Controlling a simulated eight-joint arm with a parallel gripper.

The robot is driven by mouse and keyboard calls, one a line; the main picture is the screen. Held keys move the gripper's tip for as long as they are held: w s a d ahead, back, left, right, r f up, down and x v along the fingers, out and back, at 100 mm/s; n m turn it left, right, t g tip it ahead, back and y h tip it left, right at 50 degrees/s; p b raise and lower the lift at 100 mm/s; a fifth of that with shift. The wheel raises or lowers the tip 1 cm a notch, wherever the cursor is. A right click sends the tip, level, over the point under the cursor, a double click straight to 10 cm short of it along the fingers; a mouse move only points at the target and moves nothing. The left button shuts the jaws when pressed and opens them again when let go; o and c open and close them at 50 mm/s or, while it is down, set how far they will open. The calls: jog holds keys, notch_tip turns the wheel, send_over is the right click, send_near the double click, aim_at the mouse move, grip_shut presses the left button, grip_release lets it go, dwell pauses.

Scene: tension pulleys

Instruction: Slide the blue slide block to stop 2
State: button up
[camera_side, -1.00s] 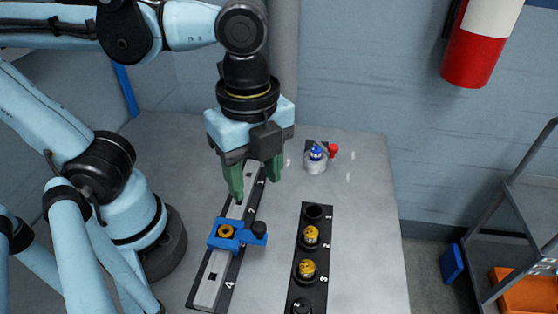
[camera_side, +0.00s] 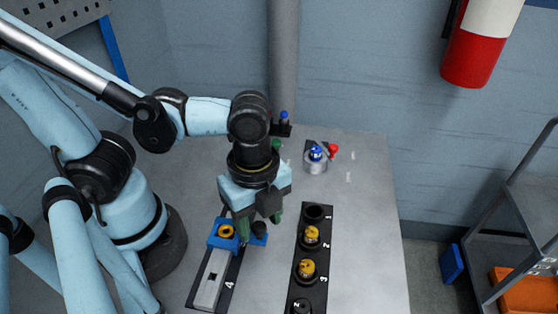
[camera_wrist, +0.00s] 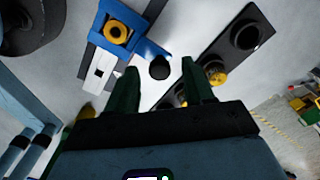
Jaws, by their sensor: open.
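The blue slide block (camera_side: 222,242) sits on the grey rail (camera_side: 211,280) of a black plate, beyond the mark 4. An orange-yellow ring is set in its top. Its black knob (camera_side: 259,229) stands on a blue arm at the block's right. The other rail marks are hidden, so I cannot tell its stop. My gripper (camera_side: 261,225) is low over the knob, its green fingers open. In the wrist view, the knob (camera_wrist: 160,68) shows between the open fingertips (camera_wrist: 159,66), with the blue block (camera_wrist: 101,24) beyond. I cannot tell whether the fingers touch the knob.
A black strip (camera_side: 318,250) with numbered sockets, some holding yellow-topped parts, stands close to the right of my gripper. A grey fixture with a blue top (camera_side: 316,160) and a red knob (camera_side: 333,150) stand at the back. The table's right side (camera_side: 372,230) is clear.

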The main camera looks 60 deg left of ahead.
jog(key=shift+f, duration=0.2)
grip_shut()
dwell(0.3)
